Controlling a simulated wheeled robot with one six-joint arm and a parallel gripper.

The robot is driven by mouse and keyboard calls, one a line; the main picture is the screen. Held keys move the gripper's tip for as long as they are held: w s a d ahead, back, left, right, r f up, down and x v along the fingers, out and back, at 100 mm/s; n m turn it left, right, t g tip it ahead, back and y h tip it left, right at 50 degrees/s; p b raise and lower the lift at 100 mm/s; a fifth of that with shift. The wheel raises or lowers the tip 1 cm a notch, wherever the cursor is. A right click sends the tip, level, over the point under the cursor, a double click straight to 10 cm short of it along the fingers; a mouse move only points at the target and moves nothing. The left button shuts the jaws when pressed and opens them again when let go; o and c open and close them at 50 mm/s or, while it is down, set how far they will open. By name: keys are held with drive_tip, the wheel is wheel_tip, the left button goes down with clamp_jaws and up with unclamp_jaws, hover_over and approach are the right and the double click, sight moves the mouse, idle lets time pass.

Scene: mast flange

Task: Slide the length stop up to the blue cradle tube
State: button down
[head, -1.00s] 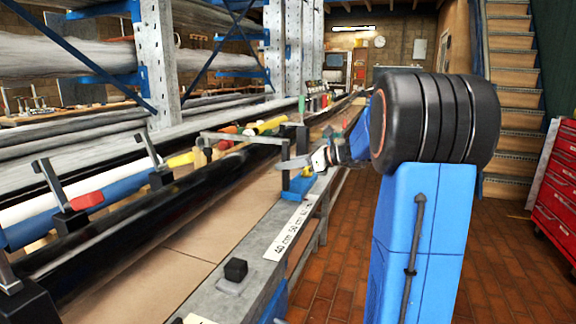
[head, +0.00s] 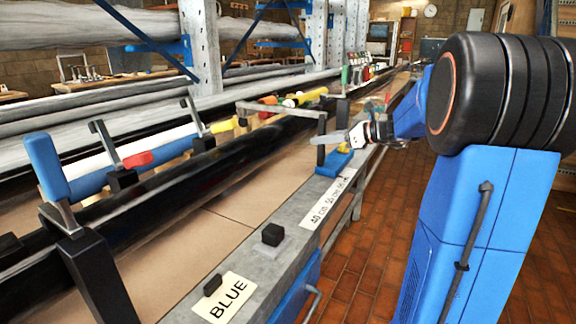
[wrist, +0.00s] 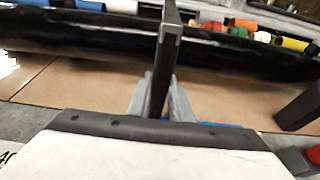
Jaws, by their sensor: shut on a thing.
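The length stop has a blue base (head: 335,162) on the bench's front rail, a dark upright post and a grey arm (head: 275,109) reaching over toward the tubes. My gripper (head: 345,138) is shut on the post; in the wrist view its two grey fingers (wrist: 160,100) stand on either side of the dark post (wrist: 162,75). The blue cradle tube (head: 95,182) lies at left behind the black tube, partly hidden by clamps. The stop stands well to the far side of it along the rail. The stop's lower part is hidden in the wrist view.
A label with lengths (head: 335,200), a small black block (head: 272,235) and a BLUE label (head: 225,298) lie along the rail, nearer than the stop. A blue-handled clamp (head: 45,165) stands at near left. Brick floor lies open at right.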

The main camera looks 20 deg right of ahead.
drive_tip(key=s+a, duration=1.4)
drive_tip(key=a, duration=0.4)
drive_tip(key=c, duration=1.6)
unclamp_jaws()
idle(2.1)
drive_tip(key=v, duration=0.7)
idle(0.6)
